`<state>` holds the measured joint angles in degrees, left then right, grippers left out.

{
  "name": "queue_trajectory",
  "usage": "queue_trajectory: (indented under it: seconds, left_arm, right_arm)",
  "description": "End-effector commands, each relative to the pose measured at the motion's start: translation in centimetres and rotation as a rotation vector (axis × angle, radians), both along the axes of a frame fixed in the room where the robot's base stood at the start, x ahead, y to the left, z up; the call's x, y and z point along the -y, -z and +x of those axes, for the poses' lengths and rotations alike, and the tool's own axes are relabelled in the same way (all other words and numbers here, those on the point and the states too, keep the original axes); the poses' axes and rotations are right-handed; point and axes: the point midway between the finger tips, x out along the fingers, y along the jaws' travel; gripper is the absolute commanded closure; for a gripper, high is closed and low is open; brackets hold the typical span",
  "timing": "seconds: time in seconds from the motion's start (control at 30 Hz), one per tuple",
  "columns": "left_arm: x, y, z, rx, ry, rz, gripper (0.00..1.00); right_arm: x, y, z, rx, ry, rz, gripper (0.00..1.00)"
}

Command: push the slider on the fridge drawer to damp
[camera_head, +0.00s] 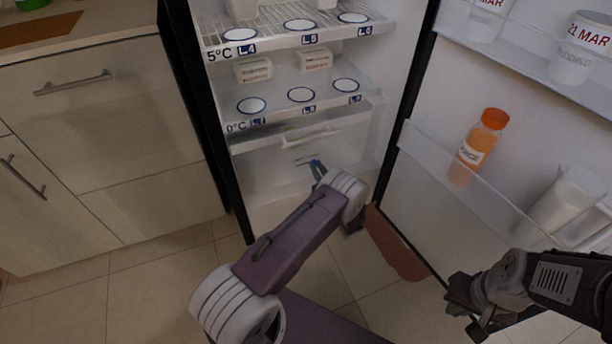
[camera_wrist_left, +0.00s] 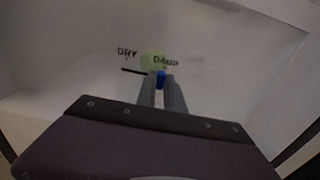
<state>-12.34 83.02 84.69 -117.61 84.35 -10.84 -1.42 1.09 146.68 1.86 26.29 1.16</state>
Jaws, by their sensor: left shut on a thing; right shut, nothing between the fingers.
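The clear fridge drawer (camera_head: 265,168) is at the bottom of the open fridge. In the left wrist view its front carries the labels DRY (camera_wrist_left: 127,52) on the left and DAMP (camera_wrist_left: 166,61) on the right. A dark slot (camera_wrist_left: 134,70) runs below them. The blue slider (camera_wrist_left: 161,78) is below the DAMP label, between the fingertips of my left gripper (camera_wrist_left: 161,84), which is shut on it. The fingers hide the slot's right end. In the head view, my left gripper (camera_head: 318,168) is at the drawer front. My right gripper (camera_head: 468,308) is shut and empty, away from the drawer.
The open fridge door (camera_head: 415,185) stands on the right, with an orange bottle (camera_head: 482,147) on its shelf. Shelves with white tubs (camera_head: 253,71) are above the drawer. Kitchen cabinets (camera_head: 90,120) stand left of the fridge. A brown bin-like object (camera_head: 395,245) is below the door.

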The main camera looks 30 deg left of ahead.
Motion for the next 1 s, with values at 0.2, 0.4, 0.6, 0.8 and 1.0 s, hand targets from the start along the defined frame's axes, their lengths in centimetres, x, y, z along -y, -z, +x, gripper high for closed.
queue_trajectory:
  seconds: [0.2, 0.4, 0.6, 0.8, 1.0]
  left_arm:
    - [0.7, 0.0, 0.7, -0.003, 0.004, -0.002, 1.0]
    - [0.7, 0.0, 0.8, -0.001, 0.008, -0.003, 0.76]
    - [0.6, 0.0, 0.7, -0.001, 0.004, -0.002, 0.65]
    - [1.0, -0.2, 0.3, -0.003, 0.004, -0.002, 0.65]
    - [4.3, -0.6, -2.3, -0.006, 0.009, 0.0, 0.65]
  right_arm:
    - [0.0, 0.4, 0.0, 0.0, 0.0, 0.0, 1.0]
    - [0.0, 0.4, 0.0, 0.0, 0.0, 0.0, 1.0]
    - [0.0, 0.4, 0.0, 0.0, 0.0, 0.0, 1.0]
    - [0.0, -0.1, 0.0, 0.0, 0.0, 0.0, 1.0]
    - [0.0, -2.8, 0.0, 0.0, 0.0, 0.0, 1.0]
